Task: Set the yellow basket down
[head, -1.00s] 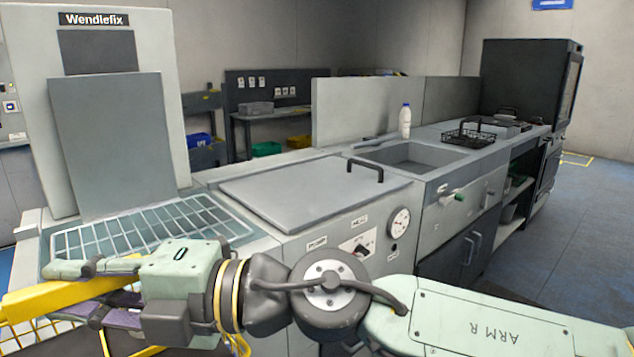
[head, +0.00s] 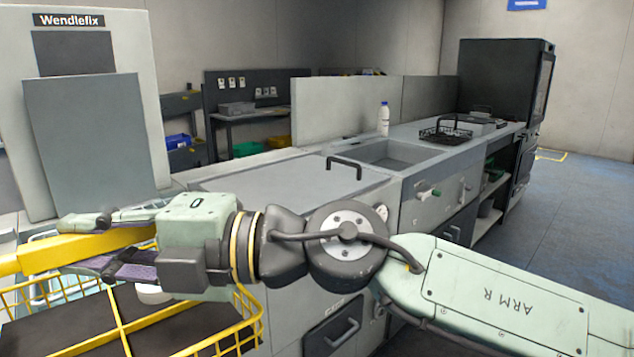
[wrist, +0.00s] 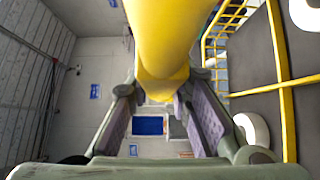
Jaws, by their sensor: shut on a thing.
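The yellow basket (head: 40,257) is at the lower left of the head view, with wire sides, a thick yellow handle bar and a dark floor. My gripper (head: 82,246) is shut on the handle bar, one finger above it and one below in the picture. A white round thing (head: 152,294) is in the basket, partly hidden by my gripper. In the wrist view the handle (wrist: 160,60) runs between the fingers, and the basket's dark floor is at the right. The basket's underside is out of view, so I cannot tell what is beneath it.
A grey counter with a black-handled lid (head: 265,182) stands behind my arm. Further along are a sink (head: 392,154), a white bottle (head: 384,118) and a black wire basket (head: 445,131). A pale machine marked Wendlefix (head: 95,125) stands at the left. Open floor (head: 570,205) lies at the right.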

